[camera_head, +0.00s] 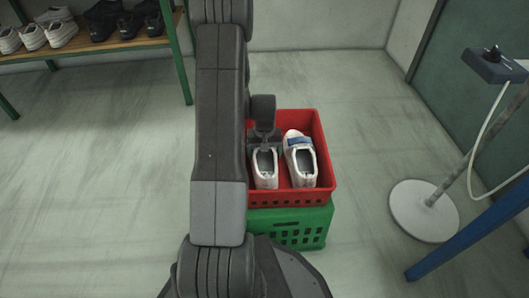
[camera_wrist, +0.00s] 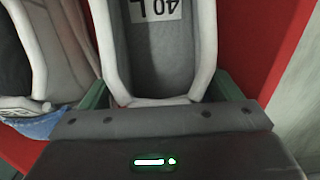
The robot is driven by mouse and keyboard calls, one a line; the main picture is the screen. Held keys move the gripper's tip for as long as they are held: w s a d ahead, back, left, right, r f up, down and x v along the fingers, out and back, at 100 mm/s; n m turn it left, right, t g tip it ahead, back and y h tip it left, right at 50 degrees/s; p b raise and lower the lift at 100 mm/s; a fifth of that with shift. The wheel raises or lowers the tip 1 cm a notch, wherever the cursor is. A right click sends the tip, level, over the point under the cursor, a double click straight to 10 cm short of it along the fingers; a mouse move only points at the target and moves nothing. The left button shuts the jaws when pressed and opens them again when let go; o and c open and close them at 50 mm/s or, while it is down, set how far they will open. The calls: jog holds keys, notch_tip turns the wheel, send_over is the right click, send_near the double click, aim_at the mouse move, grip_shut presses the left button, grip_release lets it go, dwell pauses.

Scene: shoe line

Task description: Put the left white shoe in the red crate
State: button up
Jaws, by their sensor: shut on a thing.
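The red crate (camera_head: 325,160) sits on top of a green crate. A white shoe (camera_head: 265,181) is within the left part of the red crate's outline, toe hidden under my gripper (camera_head: 266,146). My gripper is shut on this shoe. In the wrist view my gripper (camera_wrist: 162,92) has green fingers on both sides of the shoe (camera_wrist: 207,45), whose grey insole carries a label reading 40 L upside down. I cannot tell whether the shoe touches the crate floor. A second white shoe (camera_head: 301,169) with a blue band lies beside it at the right in the crate.
The green crate (camera_head: 290,233) stands on the floor under the red one. A wooden rack (camera_head: 90,46) with white and black shoes is at the upper left. A stand with a round white base (camera_head: 405,210) and a blue bar (camera_head: 470,238) are at the right.

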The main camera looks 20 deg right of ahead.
jog(key=o, duration=1.1)
notch_tip(320, 180, up, 14)
jog(key=p, duration=0.5)
jog(key=shift+f, duration=0.1)
jog(key=shift+f, duration=0.1)
notch_tip(320, 180, down, 13)
jog(key=b, duration=0.5)
jog(key=shift+f, duration=0.1)
jog(key=shift+r+p, duration=0.25)
jog(key=shift+p, duration=0.1)
jog(key=shift+r+p, duration=1.1)
jog(key=shift+r, duration=0.55)
jog(key=shift+f, duration=0.1)
